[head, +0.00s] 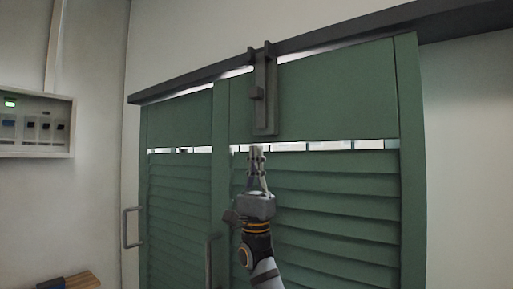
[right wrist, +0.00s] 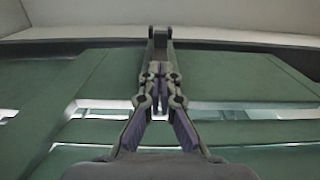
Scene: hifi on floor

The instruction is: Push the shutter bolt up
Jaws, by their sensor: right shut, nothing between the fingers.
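My right gripper (head: 255,150) is shut and empty, pointing up just below the bolt plate's lower end. In the right wrist view the shut fingers (right wrist: 159,75) line up with the bolt (right wrist: 160,38); I cannot tell whether they touch it. My left gripper is not in view.
A left shutter (head: 180,125) stands beside the right one. Grey pull handles (head: 126,228) stick out from the shutters. A white breaker box (head: 36,125) hangs on the left wall. A wooden bench (head: 80,281) is at the lower left.

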